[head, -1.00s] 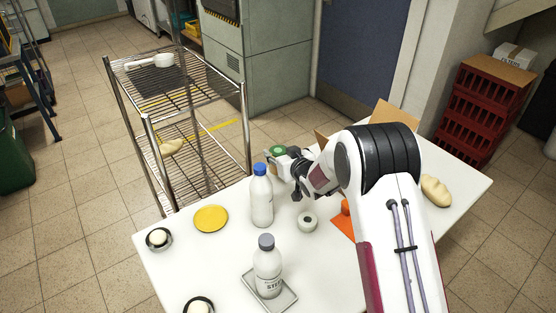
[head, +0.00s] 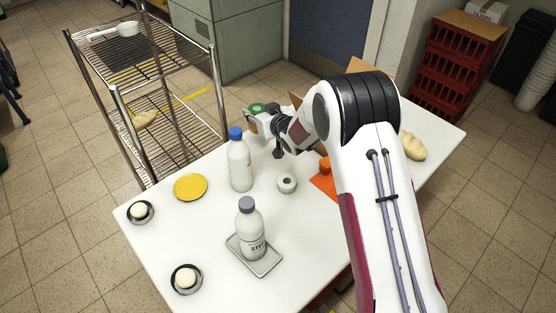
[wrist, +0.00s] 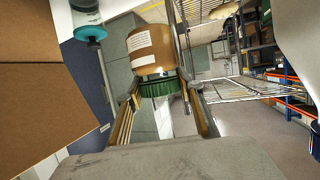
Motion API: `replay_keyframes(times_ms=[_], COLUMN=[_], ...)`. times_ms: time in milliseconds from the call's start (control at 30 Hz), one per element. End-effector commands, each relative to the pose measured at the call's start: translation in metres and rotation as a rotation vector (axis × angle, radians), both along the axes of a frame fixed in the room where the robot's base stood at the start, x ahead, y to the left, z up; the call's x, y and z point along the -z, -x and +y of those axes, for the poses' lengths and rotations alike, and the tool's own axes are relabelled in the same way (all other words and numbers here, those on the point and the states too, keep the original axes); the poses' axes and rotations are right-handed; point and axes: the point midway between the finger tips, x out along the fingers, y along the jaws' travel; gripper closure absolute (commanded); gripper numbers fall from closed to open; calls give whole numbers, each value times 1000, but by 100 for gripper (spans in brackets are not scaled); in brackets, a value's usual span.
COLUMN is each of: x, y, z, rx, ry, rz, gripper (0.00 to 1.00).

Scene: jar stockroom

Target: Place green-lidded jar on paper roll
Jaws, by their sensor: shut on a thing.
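The green-lidded jar (head: 259,107) is held up above the far side of the table, its green lid facing up in the head view. In the wrist view it is a brown jar (wrist: 152,48) with a white label, appearing upside down, green lid toward the camera. My gripper (wrist: 163,98) is shut on it, one finger on each side near the lid. The paper roll (head: 287,187) is a short white cylinder with a dark centre hole. It stands on the table, lower in the head picture than the jar and slightly right. Its top is empty.
A blue-capped bottle (head: 240,165) stands left of the roll; a grey-capped bottle (head: 249,225) stands on a tray (head: 262,264). A yellow disc (head: 190,187) and an orange item (head: 325,180) lie nearby. A wire rack (head: 150,65) stands behind. A cardboard box (wrist: 35,85) is close.

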Motion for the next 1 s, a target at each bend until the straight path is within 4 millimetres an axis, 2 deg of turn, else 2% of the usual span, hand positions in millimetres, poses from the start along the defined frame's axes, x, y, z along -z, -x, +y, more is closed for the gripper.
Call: replay_keyframes(times_ms=[167, 300, 500, 800, 1000], x=[-19, -26, -31, -32, -27], y=[-2, 11, 39, 91, 127], z=[-34, -61, -91, -113, -111], rx=[37, 48, 44, 3, -44], ry=[0, 10, 21, 26, 18], rz=[-10, -5, 1, 12, 23], gripper=[92, 92, 92, 92, 92])
